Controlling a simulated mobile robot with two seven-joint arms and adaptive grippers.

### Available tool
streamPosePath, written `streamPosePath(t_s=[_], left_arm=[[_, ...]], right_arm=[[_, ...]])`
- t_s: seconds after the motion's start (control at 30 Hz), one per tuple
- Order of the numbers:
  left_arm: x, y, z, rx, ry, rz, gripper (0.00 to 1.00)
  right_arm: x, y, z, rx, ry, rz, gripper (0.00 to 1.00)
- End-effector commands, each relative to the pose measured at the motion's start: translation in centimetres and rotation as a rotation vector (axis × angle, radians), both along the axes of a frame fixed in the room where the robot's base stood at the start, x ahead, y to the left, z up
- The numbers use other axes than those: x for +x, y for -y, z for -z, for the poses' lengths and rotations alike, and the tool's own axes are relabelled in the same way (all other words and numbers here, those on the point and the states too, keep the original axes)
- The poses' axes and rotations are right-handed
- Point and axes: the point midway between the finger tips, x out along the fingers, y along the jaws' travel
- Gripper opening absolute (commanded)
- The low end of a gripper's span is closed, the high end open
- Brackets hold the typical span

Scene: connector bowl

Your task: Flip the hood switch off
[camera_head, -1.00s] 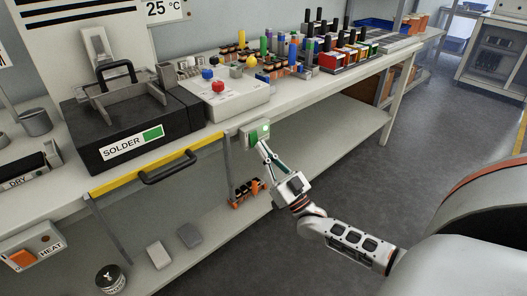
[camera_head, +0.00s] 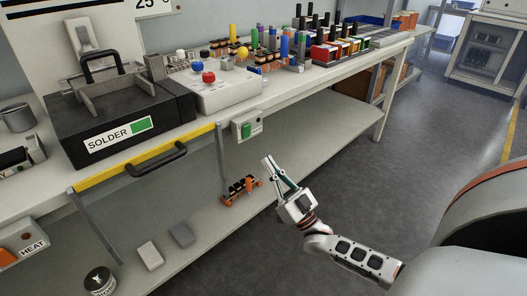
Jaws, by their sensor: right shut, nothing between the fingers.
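A small pale switch box (camera_head: 257,122) with a green switch (camera_head: 246,130) is mounted under the front edge of the bench. Its label is too small to read, so I cannot tell for sure that it is the hood switch. The green looks plain and dark, without a bright glow. My right gripper (camera_head: 268,162) is below and slightly right of the box, shut, empty and clear of it, with its fingers pointing up and left. My left gripper is not in view.
The bench (camera_head: 300,84) carries a black SOLDER box (camera_head: 110,125), a white button panel (camera_head: 225,92) and several coloured connectors. An orange HEAT switch (camera_head: 8,257) is at lower left. A lower shelf (camera_head: 205,215) holds an orange-and-black rack (camera_head: 240,189). Floor on the right is free.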

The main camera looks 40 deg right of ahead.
Motion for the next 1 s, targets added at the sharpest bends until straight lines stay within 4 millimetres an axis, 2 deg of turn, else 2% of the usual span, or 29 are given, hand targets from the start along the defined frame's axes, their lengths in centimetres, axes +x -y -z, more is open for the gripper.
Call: streamPosePath(t_s=[0.03,0.1,0.3,1.0], left_arm=[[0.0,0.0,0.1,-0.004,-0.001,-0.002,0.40],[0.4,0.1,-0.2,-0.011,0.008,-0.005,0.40],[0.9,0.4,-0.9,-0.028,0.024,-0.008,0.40],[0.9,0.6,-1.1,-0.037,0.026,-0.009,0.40]], right_arm=[[-0.7,0.0,1.5,0.001,-0.010,0.002,0.00],[-1.5,0.1,2.6,0.000,-0.009,0.002,0.00],[-3.0,0.0,4.7,0.001,-0.005,0.001,0.00],[-3.4,0.0,5.1,0.000,0.000,0.000,0.00]])
